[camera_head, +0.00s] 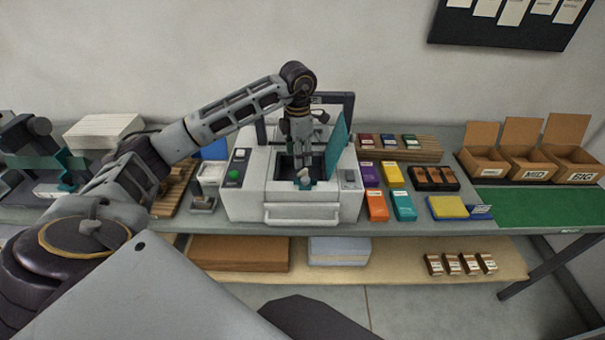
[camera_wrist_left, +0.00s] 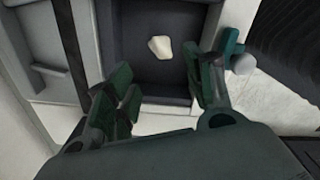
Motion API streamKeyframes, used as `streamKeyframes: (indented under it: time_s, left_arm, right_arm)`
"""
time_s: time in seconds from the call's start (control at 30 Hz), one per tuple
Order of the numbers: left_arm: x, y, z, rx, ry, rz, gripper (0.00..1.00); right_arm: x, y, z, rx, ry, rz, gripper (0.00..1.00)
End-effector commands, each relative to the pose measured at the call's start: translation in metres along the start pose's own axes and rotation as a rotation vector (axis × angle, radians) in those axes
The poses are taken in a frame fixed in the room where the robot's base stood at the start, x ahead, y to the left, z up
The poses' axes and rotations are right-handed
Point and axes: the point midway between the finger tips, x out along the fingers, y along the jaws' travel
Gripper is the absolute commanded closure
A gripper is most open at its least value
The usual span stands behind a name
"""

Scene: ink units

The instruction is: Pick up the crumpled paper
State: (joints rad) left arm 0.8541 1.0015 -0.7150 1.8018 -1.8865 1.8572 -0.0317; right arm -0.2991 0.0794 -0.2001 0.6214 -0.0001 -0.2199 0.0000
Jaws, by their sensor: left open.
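The crumpled paper (camera_wrist_left: 160,47) is a small off-white lump lying on the dark floor of the open bay in the white machine (camera_head: 254,196). My left gripper (camera_head: 301,138) points down above the bay, beside the raised teal lid (camera_head: 337,143). In the left wrist view my left gripper (camera_wrist_left: 166,92) has its two green fingers wide apart, with nothing between them. The paper lies beyond the fingertips, apart from them. My right gripper is not in view.
The bay's walls and the teal lid stand close around the gripper. Coloured boxes (camera_head: 403,205) stand right of the machine. Open cardboard bins (camera_head: 484,163) and a green mat (camera_head: 540,208) are at the far right. A lower shelf (camera_head: 400,262) holds several small boxes.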

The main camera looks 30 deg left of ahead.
Motion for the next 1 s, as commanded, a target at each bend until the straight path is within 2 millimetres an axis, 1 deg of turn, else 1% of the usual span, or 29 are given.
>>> streamKeyframes:
  time_s: [0.1,0.2,0.33,0.73,0.87,1.0]
  left_arm:
    - [0.013,0.000,0.000,0.000,0.002,-0.002,0.47]
    - [0.019,0.000,0.000,0.000,0.000,-0.001,0.47]
    - [0.023,0.000,0.000,0.000,0.000,0.000,0.47]
    - [0.025,-0.001,0.001,0.000,0.001,-0.001,0.47]
    - [0.032,-0.002,0.002,0.001,0.000,-0.003,0.47]
    - [0.045,-0.004,0.003,0.000,0.002,-0.003,0.47]
  right_arm:
    - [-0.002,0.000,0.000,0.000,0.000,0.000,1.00]
    - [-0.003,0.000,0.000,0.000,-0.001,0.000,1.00]
    - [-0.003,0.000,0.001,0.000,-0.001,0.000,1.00]
    - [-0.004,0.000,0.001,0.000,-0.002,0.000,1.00]
    - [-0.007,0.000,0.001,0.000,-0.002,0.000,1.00]
    - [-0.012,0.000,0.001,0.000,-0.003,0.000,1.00]
